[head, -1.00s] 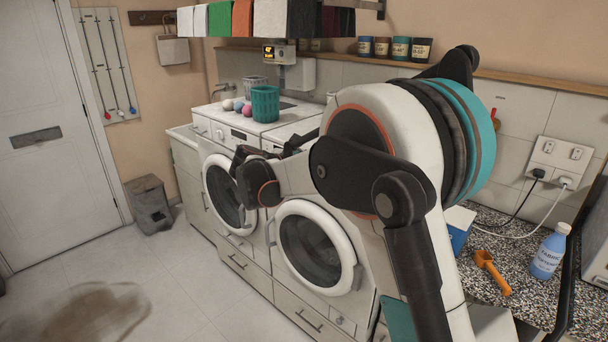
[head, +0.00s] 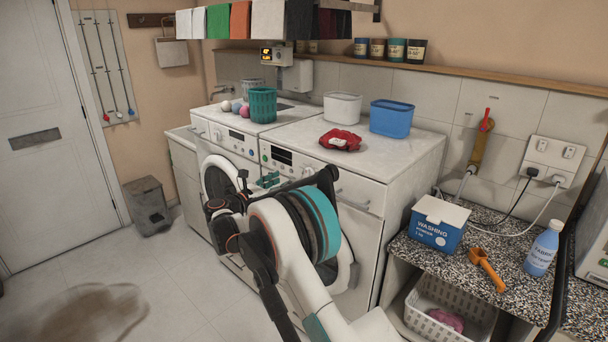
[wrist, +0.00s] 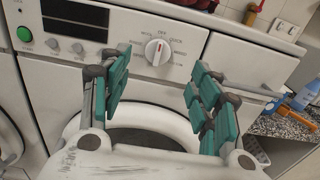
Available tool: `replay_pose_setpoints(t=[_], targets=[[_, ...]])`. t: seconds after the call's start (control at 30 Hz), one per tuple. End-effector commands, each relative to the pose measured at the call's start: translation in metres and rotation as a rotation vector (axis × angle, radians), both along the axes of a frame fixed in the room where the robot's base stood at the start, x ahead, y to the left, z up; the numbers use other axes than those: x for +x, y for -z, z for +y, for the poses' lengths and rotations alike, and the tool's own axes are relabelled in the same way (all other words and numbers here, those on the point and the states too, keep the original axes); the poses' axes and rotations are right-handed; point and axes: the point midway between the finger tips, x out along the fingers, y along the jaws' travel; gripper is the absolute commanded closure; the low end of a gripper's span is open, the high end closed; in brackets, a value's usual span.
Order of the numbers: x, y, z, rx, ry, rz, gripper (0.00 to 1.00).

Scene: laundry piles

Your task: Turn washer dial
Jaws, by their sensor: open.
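The washer dial (wrist: 158,52) is a round white knob with a red mark, on the front panel of the right-hand machine (head: 400,195). Printed labels ring it in the wrist view. My gripper (wrist: 160,75) is open, with teal finger pads on either side of the dial in the picture; it appears short of the panel and touches nothing I can see. In the head view my gripper (head: 270,180) is in front of the right machine's panel, and my arm hides much of that machine's door. A dark display (wrist: 75,20) and a green button (wrist: 24,34) lie left of the dial.
On the machines stand a teal basket (head: 263,105), a white tub (head: 342,108), a blue tub (head: 391,118) and a red cloth (head: 340,140). A speckled counter at right holds a washing powder box (head: 436,223), orange scoop (head: 487,270) and blue bottle (head: 545,248).

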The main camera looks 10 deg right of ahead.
Motion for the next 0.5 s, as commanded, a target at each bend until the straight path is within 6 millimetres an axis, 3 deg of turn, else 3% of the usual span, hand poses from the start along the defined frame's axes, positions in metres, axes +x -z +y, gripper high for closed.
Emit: replay_pose_setpoints(t=[0.3,0.5], targets=[[0.037,0.002,-0.053,0.001,0.003,0.0,0.43],[0.055,0.001,-0.077,0.002,0.002,-0.001,0.43]])
